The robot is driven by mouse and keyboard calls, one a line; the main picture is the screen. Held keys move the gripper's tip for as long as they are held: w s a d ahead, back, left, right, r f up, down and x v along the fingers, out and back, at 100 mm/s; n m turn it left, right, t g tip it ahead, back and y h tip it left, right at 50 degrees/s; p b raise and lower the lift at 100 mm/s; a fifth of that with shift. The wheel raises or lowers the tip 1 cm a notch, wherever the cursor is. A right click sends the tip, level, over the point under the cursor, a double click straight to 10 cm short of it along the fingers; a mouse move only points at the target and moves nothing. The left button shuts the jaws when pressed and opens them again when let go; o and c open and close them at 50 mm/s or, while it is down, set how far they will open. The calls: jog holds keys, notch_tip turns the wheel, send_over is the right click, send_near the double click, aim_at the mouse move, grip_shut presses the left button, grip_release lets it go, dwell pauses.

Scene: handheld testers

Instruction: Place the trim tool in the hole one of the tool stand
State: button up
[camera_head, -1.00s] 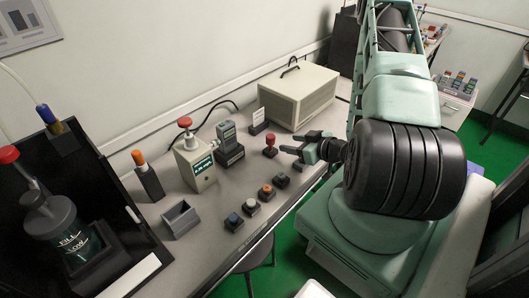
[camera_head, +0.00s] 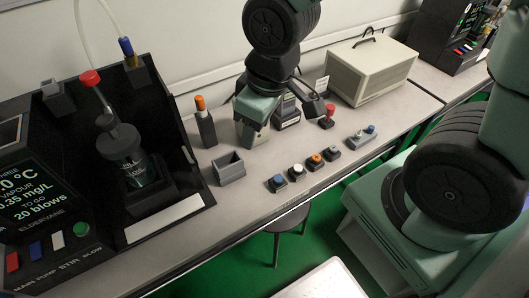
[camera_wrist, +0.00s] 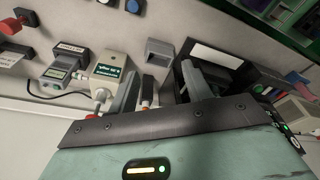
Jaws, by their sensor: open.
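An orange-capped tool (camera_head: 200,103) stands upright in a dark block (camera_head: 207,130) left of my arm in the head view. It appears to be the trim tool, though no label shows. In the wrist view its orange part (camera_wrist: 148,88) shows between the fingers of my gripper (camera_wrist: 162,78), which is open and empty. Whether the fingers are level with it is unclear. In the head view my gripper's teal body is over the bench and its fingertips are not clear. A grey open-topped box (camera_head: 229,170) stands in front of the tool. I cannot identify a numbered tool stand.
A black-walled station (camera_head: 172,120) with a flask (camera_head: 122,145) stands left. A pale tester (camera_wrist: 112,72) is close beside the fingers in the wrist view. Several button blocks (camera_head: 316,160) line the front edge. A beige case (camera_head: 370,72) stands at the back right.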

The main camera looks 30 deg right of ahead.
jog(key=s+a+r+g, duration=0.1)
jog(key=s+a+r, duration=0.3)
jog(key=s, duration=0.6)
jog(key=shift+n+g+h, duration=0.3)
jog(key=shift+n+g, duration=0.1)
jog(key=shift+w+r, duration=0.1)
